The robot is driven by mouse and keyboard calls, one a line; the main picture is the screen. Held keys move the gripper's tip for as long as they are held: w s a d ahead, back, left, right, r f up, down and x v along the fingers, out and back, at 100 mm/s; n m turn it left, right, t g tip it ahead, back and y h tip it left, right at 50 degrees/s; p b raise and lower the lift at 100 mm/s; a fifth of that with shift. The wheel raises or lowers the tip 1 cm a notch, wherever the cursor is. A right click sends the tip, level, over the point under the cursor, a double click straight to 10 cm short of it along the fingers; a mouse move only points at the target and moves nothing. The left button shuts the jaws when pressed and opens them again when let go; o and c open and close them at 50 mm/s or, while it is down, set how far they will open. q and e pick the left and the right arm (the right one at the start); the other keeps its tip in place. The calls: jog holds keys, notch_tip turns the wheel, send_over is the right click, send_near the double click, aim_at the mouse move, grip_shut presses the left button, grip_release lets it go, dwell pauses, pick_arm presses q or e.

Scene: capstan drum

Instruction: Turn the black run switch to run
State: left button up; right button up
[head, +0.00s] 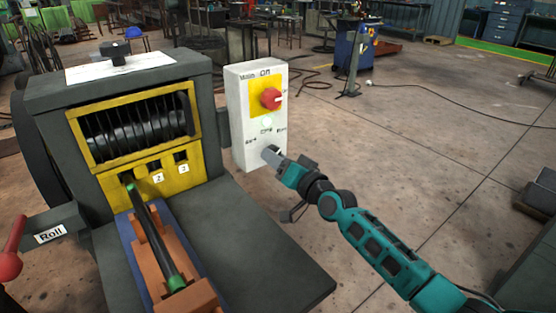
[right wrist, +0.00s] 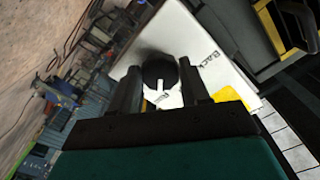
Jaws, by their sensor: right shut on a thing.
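The black run switch (right wrist: 158,70) is a round knob with a white mark, low on the front of the white control box (head: 238,107). My right gripper (head: 271,155) is at this knob, and in the right wrist view its two fingers (right wrist: 158,85) are closed around it. The white mark points toward a small label below the knob in the right wrist view, too small to read surely. The "Back" label shows to its right there. My left gripper is not in view.
A red-knobbed lever (head: 12,262) is at far left. Open floor lies right.

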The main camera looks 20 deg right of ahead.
dwell(0.3)
jog(key=o, duration=1.1)
jog(key=shift+c, duration=0.2)
pick_arm(q)
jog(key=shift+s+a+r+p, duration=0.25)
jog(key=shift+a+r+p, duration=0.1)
jog(key=shift+p, duration=0.55)
pick_arm(e)
jog(key=v, duration=1.3)
